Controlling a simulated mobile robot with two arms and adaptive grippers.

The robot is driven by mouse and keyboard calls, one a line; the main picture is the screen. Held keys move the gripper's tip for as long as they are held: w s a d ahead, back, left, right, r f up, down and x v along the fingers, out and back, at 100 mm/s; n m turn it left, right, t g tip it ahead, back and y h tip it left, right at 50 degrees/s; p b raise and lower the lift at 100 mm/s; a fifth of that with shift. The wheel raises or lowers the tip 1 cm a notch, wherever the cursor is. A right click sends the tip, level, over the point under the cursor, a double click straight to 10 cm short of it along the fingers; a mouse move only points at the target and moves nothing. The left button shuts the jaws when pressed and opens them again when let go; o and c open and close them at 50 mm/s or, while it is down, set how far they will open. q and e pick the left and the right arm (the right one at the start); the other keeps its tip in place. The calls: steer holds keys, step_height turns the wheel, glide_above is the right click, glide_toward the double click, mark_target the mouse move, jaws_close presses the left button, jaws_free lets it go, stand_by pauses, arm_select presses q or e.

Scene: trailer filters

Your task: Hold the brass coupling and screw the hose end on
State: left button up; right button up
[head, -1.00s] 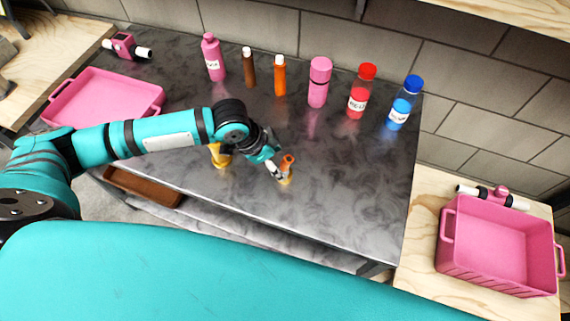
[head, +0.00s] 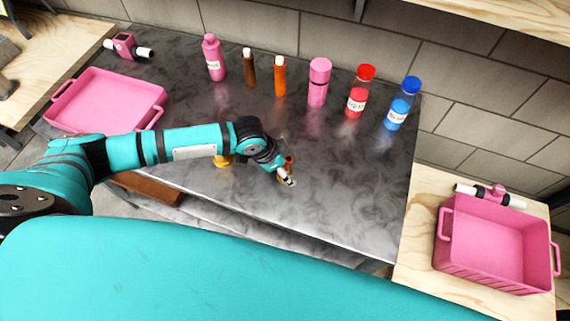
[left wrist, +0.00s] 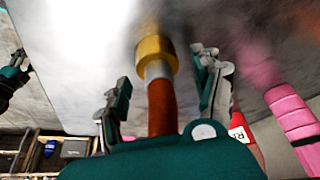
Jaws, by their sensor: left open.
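A red-orange hose end (head: 289,160) stands on the dark worktop, its lower part hidden by my left gripper (head: 287,179). In the left wrist view, the red-brown tube (left wrist: 162,108) with a brass collar (left wrist: 156,57) lies between the two spread fingers (left wrist: 162,85); no grip on it shows. A second yellow brass piece (head: 223,161), perhaps the coupling, stands farther left, partly hidden by my left arm. A dark teal part at the left edge of the wrist view may be my right gripper (left wrist: 13,74); its opening is unclear.
Bottles line the back, including a pink one (head: 318,84), a red-capped one (head: 358,92) and a blue-capped one (head: 402,104). A pink tray (head: 104,85) is at left, a pink bin (head: 445,250) at right.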

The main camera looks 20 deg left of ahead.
arm_select(q)
steer(key=c, duration=1.2)
steer(key=shift+r, duration=0.15)
steer(key=shift+r, duration=0.5)
step_height(320, 180, up, 2)
steer(key=shift+w+r+b, duration=0.1)
steer(key=shift+b, duration=0.55)
steer(key=s+d+b, duration=0.1)
steer(key=s, duration=0.4)
steer(key=s+d+r+b, duration=0.1)
steer(key=s+d, duration=0.1)
steer(key=s, duration=0.3)
steer(key=s+d+b, duration=0.1)
steer(key=s, duration=0.4)
steer(key=shift+s+d+r, duration=0.3)
